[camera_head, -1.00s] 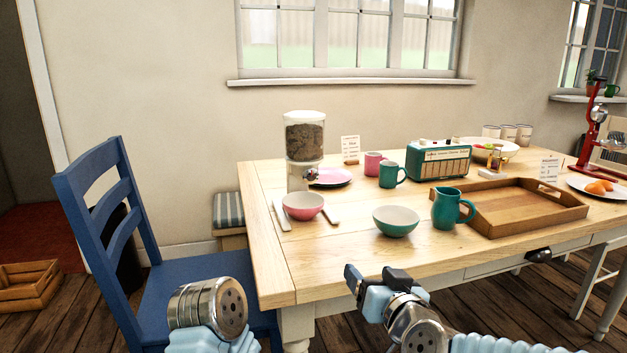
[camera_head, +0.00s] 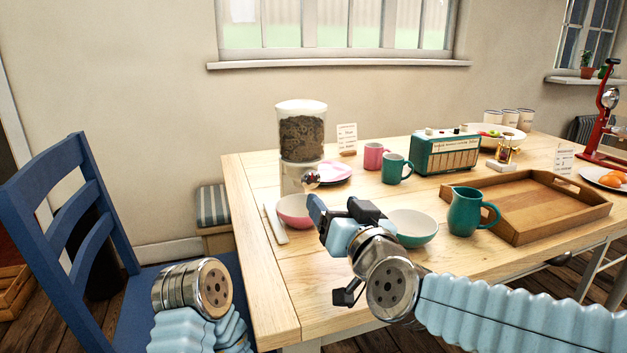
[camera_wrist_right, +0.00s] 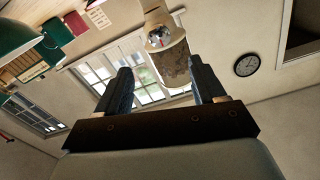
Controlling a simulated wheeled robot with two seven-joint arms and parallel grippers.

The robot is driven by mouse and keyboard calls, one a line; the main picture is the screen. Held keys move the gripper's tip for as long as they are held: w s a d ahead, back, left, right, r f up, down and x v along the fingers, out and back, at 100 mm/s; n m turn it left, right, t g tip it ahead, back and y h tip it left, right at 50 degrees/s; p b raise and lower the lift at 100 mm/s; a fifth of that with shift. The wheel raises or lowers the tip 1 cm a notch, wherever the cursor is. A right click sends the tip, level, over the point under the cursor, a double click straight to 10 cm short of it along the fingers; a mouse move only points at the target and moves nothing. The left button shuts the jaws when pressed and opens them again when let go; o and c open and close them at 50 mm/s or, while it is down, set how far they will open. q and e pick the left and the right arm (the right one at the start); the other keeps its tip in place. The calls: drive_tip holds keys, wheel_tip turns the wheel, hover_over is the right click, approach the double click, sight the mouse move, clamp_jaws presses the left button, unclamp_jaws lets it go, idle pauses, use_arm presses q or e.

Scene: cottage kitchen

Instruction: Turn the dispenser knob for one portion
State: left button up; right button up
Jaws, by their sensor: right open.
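The dispenser (camera_head: 302,137) stands at the table's back left, a clear cylinder of brown pieces on a pale base. Its shiny knob (camera_head: 311,179) faces the front. A pink bowl (camera_head: 293,212) sits below, partly hidden by my right gripper. My right gripper (camera_head: 340,207) is open and empty, in front of the dispenser and apart from the knob. In the right wrist view the knob (camera_wrist_right: 158,38) and dispenser (camera_wrist_right: 174,63) show beyond and between the two spread fingers (camera_wrist_right: 164,86). My left wrist shows at the lower left, but its gripper is out of view.
A green bowl (camera_head: 412,228) is partly behind my right gripper, with a green jug (camera_head: 468,211) and wooden tray (camera_head: 535,228) to the right. A blue chair (camera_head: 85,200) is at the left.

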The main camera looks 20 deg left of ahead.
sight(312, 179)
drive_tip(key=p+x, duration=0.1)
drive_tip(key=x, duration=1)
drive_tip(key=shift+s, duration=0.1)
drive_tip(key=shift+c, duration=0.3)
drive_tip(key=c, duration=1)
